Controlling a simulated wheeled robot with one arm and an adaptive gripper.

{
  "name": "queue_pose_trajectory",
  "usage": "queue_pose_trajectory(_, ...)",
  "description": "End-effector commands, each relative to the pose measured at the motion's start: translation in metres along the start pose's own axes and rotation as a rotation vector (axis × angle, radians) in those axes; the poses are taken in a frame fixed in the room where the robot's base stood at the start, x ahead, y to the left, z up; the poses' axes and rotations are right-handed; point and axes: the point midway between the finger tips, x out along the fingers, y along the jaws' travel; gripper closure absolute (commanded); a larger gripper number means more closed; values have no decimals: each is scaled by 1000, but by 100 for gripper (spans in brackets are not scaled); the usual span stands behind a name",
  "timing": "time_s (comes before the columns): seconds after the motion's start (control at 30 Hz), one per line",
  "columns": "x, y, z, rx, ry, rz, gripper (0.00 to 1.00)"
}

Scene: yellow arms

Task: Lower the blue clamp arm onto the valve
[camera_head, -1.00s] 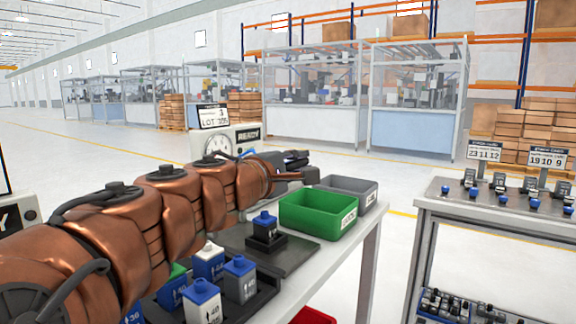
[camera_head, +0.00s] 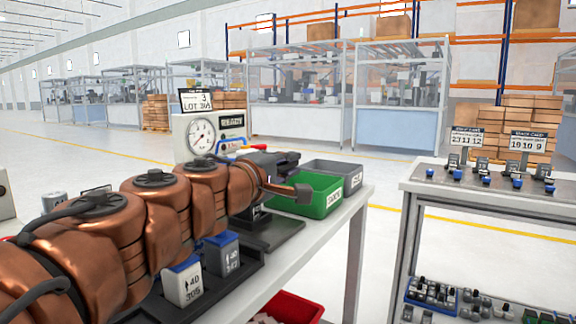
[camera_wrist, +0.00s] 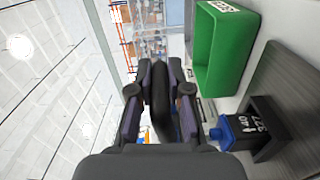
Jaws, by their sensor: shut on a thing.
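A valve (camera_wrist: 250,125), a dark block with a blue cap and a printed label, sits upright in a black holder on a dark plate in the wrist view. In the head view my arm hides most of it. My gripper (camera_head: 298,176) is above and beside the plate, near the green bin; its fingers also show in the wrist view (camera_wrist: 159,78). A dark bar lies between the fingers, and I cannot tell whether it is part of the clamp.
A green bin (camera_head: 335,197) and a grey bin (camera_head: 350,171) stand at the bench's far end. A gauge box (camera_head: 185,127) stands behind my arm. More capped valves (camera_head: 183,283) sit in a black tray in front. A second table (camera_head: 405,186) is at right, across open floor.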

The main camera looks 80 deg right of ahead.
Motion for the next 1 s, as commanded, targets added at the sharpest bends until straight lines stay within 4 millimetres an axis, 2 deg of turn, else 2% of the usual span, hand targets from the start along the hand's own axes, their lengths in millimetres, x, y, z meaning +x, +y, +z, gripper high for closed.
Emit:
queue_pose_trajectory(0.1, 0, 0, 0, 0, 0, 0, 100)
queue_pose_trajectory(0.13, 0, 0, 0, -1, 1, 0, 81)
queue_pose_trajectory(0.37, 0, 0, 0, -1, 1, 0, 58)
queue_pose_trajectory(0.77, 0, 3, -1, 0, 2, 0, 58)
queue_pose_trajectory(1.0, -1, 24, -4, 4, 7, 3, 58)
